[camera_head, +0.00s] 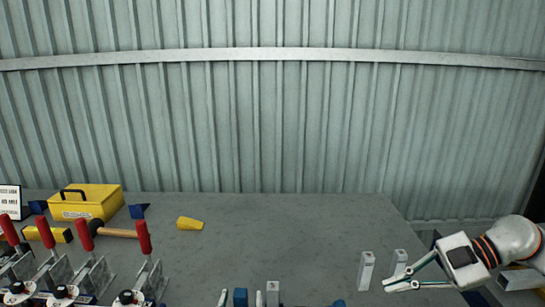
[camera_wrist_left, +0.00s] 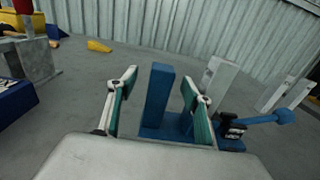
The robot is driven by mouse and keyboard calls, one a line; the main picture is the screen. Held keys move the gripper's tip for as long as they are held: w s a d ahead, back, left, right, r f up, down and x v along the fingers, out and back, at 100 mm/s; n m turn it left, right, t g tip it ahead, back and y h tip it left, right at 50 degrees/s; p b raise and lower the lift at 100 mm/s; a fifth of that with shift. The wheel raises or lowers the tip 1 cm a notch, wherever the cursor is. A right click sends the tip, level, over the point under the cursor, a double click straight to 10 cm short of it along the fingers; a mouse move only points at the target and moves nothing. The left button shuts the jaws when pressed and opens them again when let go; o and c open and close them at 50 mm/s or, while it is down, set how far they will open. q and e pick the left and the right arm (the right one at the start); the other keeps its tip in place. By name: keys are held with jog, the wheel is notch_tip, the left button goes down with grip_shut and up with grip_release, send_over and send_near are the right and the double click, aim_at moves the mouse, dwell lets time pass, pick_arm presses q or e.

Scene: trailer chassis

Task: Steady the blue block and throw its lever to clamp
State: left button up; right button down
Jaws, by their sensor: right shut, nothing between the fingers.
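The blue block (camera_wrist_left: 158,95) stands upright on a blue base in the left wrist view; its top shows at the bottom edge of the head view (camera_head: 240,297). My left gripper (camera_wrist_left: 152,103) is open, with one finger on each side of the block and visible gaps between. The lever (camera_wrist_left: 262,120) is a blue arm with a round knob, reaching out to the right from a black part beside the base. A blue piece that looks like its knob (camera_head: 337,303) shows in the head view. My right gripper (camera_head: 388,284) is shut and empty at the right, apart from the lever.
A grey post (camera_head: 272,293) stands close behind the blue block. Two more grey posts (camera_head: 367,270) stand near the right gripper. Several red-handled toggle clamps (camera_head: 145,240) fill the left. A yellow toolbox (camera_head: 88,203), hammer and yellow wedge (camera_head: 190,223) lie behind. The table's middle is clear.

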pick_arm(q)
jog(key=shift+s, duration=0.1)
jog(key=shift+s+a, duration=0.1)
jog(key=shift+s, duration=1.35)
jog(key=shift+s+a+p, duration=0.1)
jog(key=shift+s+p, duration=0.2)
jog(key=shift+s, duration=2.15)
jog(key=o, duration=0.5)
jog(key=shift+o, duration=0.2)
jog(key=shift+s, duration=0.1)
jog(key=s, duration=1.1)
jog(key=shift+s+a, duration=0.35)
jog(key=shift+s, duration=0.05)
jog(key=shift+s, duration=0.1)
